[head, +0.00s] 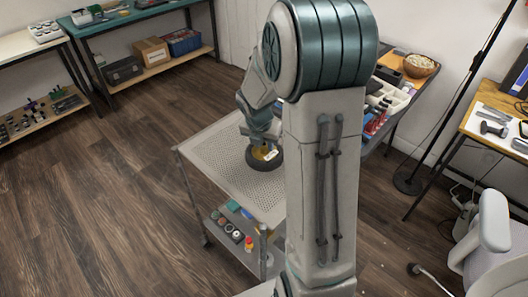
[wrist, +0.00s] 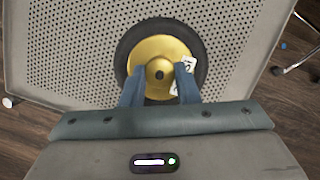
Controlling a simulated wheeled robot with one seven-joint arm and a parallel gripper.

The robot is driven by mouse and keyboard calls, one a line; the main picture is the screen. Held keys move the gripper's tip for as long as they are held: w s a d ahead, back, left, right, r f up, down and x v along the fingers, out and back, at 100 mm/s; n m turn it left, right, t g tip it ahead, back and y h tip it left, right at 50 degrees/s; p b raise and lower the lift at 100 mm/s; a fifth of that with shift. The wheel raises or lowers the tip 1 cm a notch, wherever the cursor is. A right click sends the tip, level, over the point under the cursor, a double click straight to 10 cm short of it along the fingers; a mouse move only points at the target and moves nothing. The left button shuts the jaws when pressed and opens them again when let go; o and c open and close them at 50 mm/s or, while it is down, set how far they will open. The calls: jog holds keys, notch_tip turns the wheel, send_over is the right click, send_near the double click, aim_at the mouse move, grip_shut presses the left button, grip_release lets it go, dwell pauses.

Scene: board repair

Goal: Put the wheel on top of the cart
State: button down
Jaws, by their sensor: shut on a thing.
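The wheel (wrist: 197,50) has a black tyre and a yellow hub with a white tag on it. It also shows in the head view (head: 264,158), at the top of the cart (head: 215,150). The cart has a perforated grey top, which fills much of the wrist view (wrist: 65,50). My gripper (wrist: 160,80) is over the wheel with its two blue fingers closed about the hub's centre. In the head view my gripper (head: 262,143) is directly above the wheel. I cannot tell whether the wheel touches the cart top. My arm hides the cart's right part.
A teal-topped bench (head: 135,14) and a white table (head: 20,44) stand at the back left. A chair (head: 490,240) is at the right. The floor left of the cart is clear.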

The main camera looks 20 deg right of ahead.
aim_at(263, 148)
jog(key=shift+f+b, duration=0.3)
jog(key=shift+f, duration=1.5)
jog(key=shift+f, duration=0.15)
jog(key=c, duration=1.1)
grip_release()
jog(key=p+v, duration=0.2)
jog(key=v, duration=0.9)
jog(key=s+a+r+m+y, duration=0.1)
jog(key=s+a+r+m, duration=0.2)
jog(key=s+m, duration=0.6)
jog(key=s+a+r+m+y, duration=0.1)
jog(key=s+a+r+m, duration=0.2)
jog(key=m, duration=1.5)
jog(key=s+a, duration=0.3)
jog(key=s, duration=0.4)
jog(key=shift+a, duration=0.15)
jog(key=shift+r, duration=0.1)
